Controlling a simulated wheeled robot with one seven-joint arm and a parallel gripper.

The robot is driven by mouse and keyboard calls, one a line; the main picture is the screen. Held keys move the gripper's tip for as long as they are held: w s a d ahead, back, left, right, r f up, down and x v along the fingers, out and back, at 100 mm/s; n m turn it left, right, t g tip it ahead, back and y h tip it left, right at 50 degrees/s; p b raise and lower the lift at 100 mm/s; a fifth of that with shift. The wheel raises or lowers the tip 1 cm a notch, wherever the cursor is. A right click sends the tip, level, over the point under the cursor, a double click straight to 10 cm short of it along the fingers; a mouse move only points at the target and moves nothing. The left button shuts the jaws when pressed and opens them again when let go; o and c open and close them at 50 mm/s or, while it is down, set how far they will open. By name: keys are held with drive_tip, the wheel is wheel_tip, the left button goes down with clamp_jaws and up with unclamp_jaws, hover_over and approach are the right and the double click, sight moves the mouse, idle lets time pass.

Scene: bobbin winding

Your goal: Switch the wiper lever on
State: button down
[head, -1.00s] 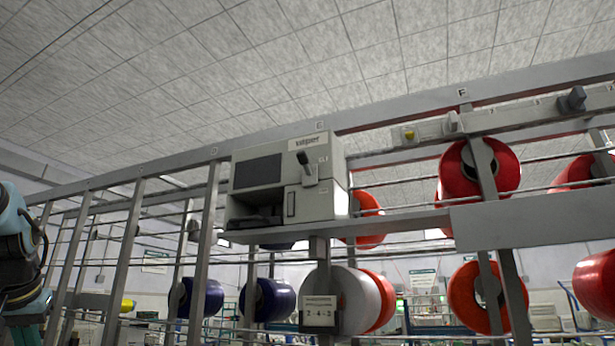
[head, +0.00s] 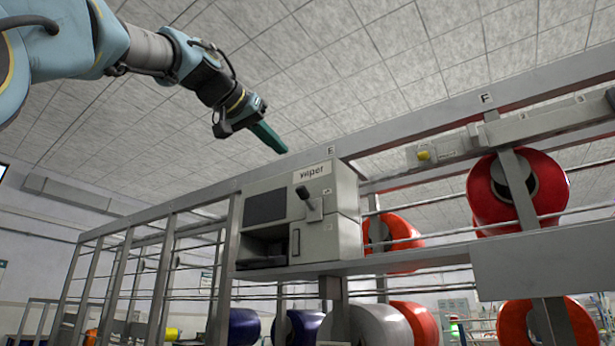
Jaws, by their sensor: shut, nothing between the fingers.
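The wiper unit (head: 328,238) is a grey box labelled "wiper" on the rack's shelf. Its lever (head: 308,199) has a dark knob at the upper left and a light base on the front face. A dark panel and an open recess lie to the left of the lever. My gripper (head: 280,147) is above and to the left of the box, apart from it, with its green fingers pointing down and right. The fingers are together with nothing between them. Nothing hides the lever.
A metal rail (head: 395,135) runs above the box, near my gripper. A yellow knob (head: 423,155) sits on a bar to the right. Red spools (head: 540,190) hang at the right, and a white spool (head: 375,328) is below the shelf. Upright posts stand at left.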

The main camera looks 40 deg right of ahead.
idle(0.3)
drive_tip(key=p, duration=0.5)
hover_over(297, 187)
drive_tip(key=d, duration=0.1)
drive_tip(key=shift+d+f, duration=0.15)
drive_tip(key=shift+f, duration=0.4)
drive_tip(key=shift+a+f+b, duration=0.15)
drive_tip(key=shift+f+b, duration=0.05)
drive_tip(key=shift+f, duration=0.45)
drive_tip(key=shift+a+f+b, duration=0.15)
drive_tip(key=shift+f, duration=0.45)
drive_tip(key=shift+a+f, duration=0.3)
drive_tip(key=shift+f, duration=0.5)
drive_tip(key=shift+f, duration=0.15)
